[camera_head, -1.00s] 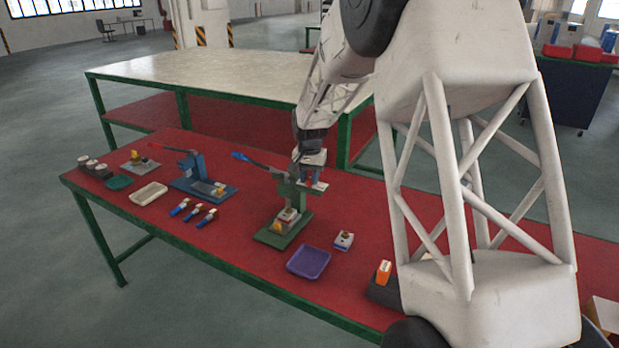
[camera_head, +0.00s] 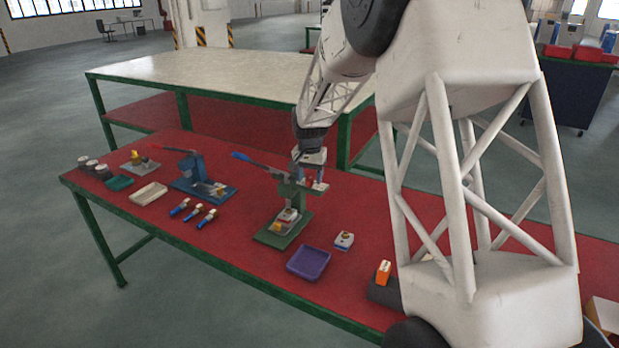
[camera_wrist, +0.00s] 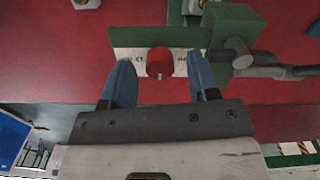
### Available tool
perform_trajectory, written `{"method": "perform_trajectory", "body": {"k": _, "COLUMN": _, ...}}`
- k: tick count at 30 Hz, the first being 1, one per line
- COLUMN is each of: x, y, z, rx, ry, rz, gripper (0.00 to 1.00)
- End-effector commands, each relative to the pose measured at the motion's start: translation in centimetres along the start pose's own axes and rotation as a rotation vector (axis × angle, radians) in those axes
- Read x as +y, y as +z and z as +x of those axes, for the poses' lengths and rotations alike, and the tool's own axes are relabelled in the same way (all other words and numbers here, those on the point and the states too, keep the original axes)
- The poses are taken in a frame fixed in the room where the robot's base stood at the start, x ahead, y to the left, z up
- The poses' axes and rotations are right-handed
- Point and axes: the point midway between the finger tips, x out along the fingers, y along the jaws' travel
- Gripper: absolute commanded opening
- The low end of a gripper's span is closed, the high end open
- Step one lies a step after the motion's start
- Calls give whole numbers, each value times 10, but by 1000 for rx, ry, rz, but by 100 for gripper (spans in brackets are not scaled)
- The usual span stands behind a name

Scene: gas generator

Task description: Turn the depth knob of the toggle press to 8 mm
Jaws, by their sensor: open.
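The green toggle press (camera_head: 288,210) with a blue-tipped lever (camera_head: 250,159) stands on the red table. In the wrist view the red depth knob (camera_wrist: 160,62) sits on a pale scale plate (camera_wrist: 133,60) with small dark marks too blurred to read. A light pointer line on the knob points toward the bottom of the picture. My gripper (camera_wrist: 160,85) is open, with one blue finger on each side of the knob and gaps to both. In the head view my gripper (camera_head: 313,178) is beside the top of the press.
A blue press (camera_head: 203,180) with a red lever stands to the left. A purple tray (camera_head: 309,262) and a small white box (camera_head: 344,240) lie in front. The press's grey lever rod (camera_wrist: 280,72) runs right of my fingers.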

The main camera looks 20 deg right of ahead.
Motion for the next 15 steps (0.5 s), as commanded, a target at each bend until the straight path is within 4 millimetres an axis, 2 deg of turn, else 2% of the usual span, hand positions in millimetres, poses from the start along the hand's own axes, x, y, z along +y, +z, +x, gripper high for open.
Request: {"method": "perform_trajectory", "body": {"k": 15, "x": 0, "y": 0, "z": -58, "rx": 2, "ry": -1, "rz": 0, "gripper": 55}}
